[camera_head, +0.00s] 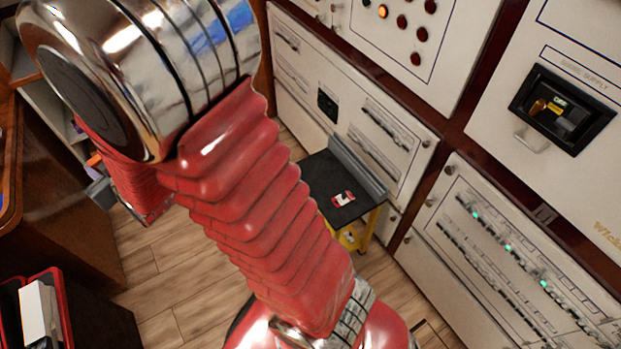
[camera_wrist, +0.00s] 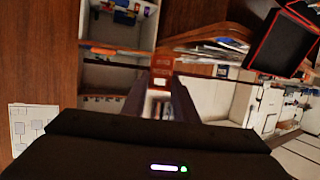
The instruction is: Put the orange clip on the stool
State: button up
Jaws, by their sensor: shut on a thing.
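In the wrist view, the dark fingers of my gripper (camera_wrist: 160,98) reach forward and are shut on a small orange-red piece, which I take to be the orange clip (camera_wrist: 162,66). It is held at the fingertips, in front of shelves and wood panelling. The head view does not clearly show the clip or the fingertips. The stool (camera_head: 335,170), with a black top and yellow legs, stands in the middle of the head view, partly behind my red arm. A small red and white object (camera_head: 343,199) lies on its top. The wrist view does not show the stool.
White equipment panels (camera_head: 345,115) with switches and handles stand behind and right of the stool. A dark bin with a red rim (camera_head: 55,290) is at lower left. A wooden desk (camera_head: 60,235) stands at left. Bare wood floor (camera_head: 175,290) lies between it and my arm.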

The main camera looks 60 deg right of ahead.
aim_at(316, 173)
jog(key=i, duration=0.85)
jog(key=z, duration=0.05)
